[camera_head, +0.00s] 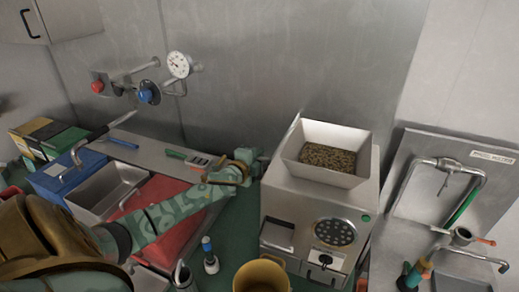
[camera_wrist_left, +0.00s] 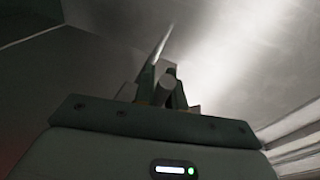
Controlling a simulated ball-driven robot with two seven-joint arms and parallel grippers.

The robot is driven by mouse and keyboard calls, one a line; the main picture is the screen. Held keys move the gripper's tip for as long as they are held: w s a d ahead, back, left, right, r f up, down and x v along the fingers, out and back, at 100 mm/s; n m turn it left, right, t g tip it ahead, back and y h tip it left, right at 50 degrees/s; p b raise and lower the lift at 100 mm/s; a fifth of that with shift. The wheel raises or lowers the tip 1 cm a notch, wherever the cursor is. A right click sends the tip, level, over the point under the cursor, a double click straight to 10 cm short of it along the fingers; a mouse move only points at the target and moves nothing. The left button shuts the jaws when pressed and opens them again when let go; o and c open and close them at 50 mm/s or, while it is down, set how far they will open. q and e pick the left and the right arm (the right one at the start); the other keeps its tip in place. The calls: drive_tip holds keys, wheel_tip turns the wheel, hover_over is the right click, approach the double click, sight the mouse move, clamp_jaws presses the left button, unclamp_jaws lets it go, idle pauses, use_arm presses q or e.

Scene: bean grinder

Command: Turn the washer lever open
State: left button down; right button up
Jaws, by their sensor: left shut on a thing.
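My left gripper (camera_head: 257,160) is at the left side of the bean grinder (camera_head: 318,205), its arm reaching in from the lower left. I cannot tell what the rod belongs to. The washer (camera_head: 440,185) with bent pipes and a small sign stands at the right. A small lever with an orange tip (camera_head: 486,241) shows beside its cup-shaped part, well apart from my left gripper. My right gripper is not in view.
A white hopper of beans (camera_head: 327,157) tops the grinder. A yellow cup (camera_head: 262,276) stands in front. A gauge and valves (camera_head: 178,64) are on the back wall. Bottles stand near the front edge.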

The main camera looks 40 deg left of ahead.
use_arm(q)
drive_tip(key=shift+s+n+g+y, duration=0.3)
drive_tip(key=shift+n+y, duration=0.4)
drive_tip(key=shift+y, duration=0.4)
drive_tip(key=c, duration=1.5)
unclamp_jaws()
drive_tip(key=shift+d, duration=0.1)
drive_tip(key=shift+o, duration=0.2)
drive_tip(key=v, duration=1.6)
drive_tip(key=shift+s+p, duration=0.15)
drive_tip(key=shift+p, duration=0.25)
